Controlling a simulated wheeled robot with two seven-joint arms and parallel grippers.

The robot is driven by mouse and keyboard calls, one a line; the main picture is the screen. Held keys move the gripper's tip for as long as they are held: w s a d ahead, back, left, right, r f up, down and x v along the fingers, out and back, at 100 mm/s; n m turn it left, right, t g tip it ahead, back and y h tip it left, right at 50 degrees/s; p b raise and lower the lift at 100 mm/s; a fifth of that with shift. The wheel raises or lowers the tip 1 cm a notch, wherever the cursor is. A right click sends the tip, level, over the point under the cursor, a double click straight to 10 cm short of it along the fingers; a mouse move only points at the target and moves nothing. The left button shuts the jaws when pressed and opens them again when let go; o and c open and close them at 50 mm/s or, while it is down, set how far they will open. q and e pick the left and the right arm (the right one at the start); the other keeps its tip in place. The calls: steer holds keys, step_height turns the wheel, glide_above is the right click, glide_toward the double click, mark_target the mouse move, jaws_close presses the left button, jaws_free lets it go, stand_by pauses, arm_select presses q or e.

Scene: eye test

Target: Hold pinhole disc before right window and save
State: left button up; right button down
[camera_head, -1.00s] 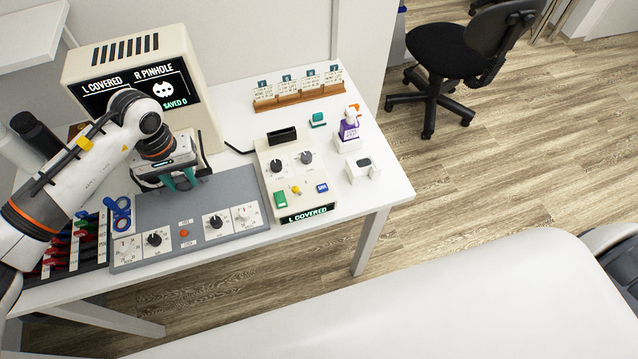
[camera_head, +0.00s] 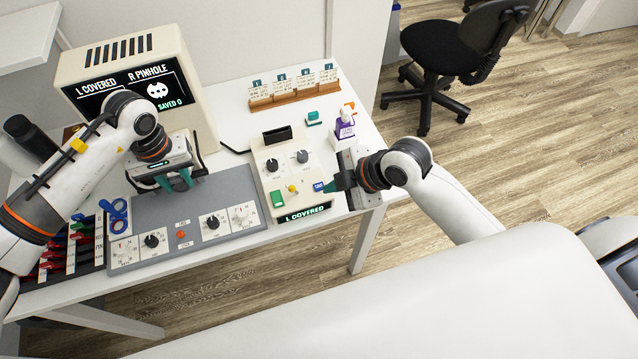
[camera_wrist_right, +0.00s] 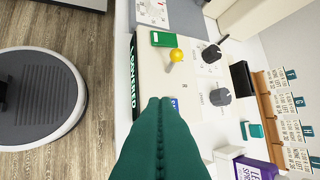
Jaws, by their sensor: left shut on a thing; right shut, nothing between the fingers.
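My left gripper (camera_head: 177,182) is shut low in front of the cream machine (camera_head: 205,95), teal fingers pointing down. What it holds is hidden, and the windows cannot be made out. The machine's black screen (camera_head: 125,92) reads "L COVERED", "R PINHOLE" and "SAVED 0". My right gripper (camera_head: 329,187) is shut and empty at the right edge of the control box (camera_head: 262,158). Its tips are at the blue button (camera_head: 319,187), whose label is too small to read. In the right wrist view the fingers (camera_wrist_right: 160,101) partly cover this button (camera_wrist_right: 174,103); contact cannot be told.
The control box also carries a green button (camera_head: 277,199), a yellow-topped lever (camera_head: 292,188) and dark knobs; its display (camera_head: 304,213) reads "L COVERED". A grey panel (camera_head: 190,205) with dials lies left. A purple-labelled bottle (camera_head: 346,126) and card rack (camera_head: 293,95) stand behind.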

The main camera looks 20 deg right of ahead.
steer(key=w+r+t, duration=0.1)
steer(key=w+r, duration=0.2)
steer(key=r, duration=0.3)
steer(key=shift+w+a+r+m+t+y, duration=0.25)
steer(key=shift+w+a+m+t+y, duration=0.1)
steer(key=shift+m+t+y, duration=0.05)
steer(key=shift+f, duration=0.15)
glide_toward(314, 184)
steer(key=shift+w+a+r+x, duration=0.1)
steer(key=shift+r+x, duration=0.05)
steer(key=shift+x, duration=0.75)
steer(key=shift+w+a+r+x, duration=0.1)
steer(key=shift+x, duration=0.8)
steer(key=shift+w+a+r+x, duration=0.1)
steer(key=shift+r+x, duration=0.05)
steer(key=shift+x, duration=0.7)
steer(key=shift+f, duration=0.1)
steer(key=shift+f, duration=0.35)
steer(key=shift+f, duration=0.4)
steer(key=shift+r, duration=0.85)
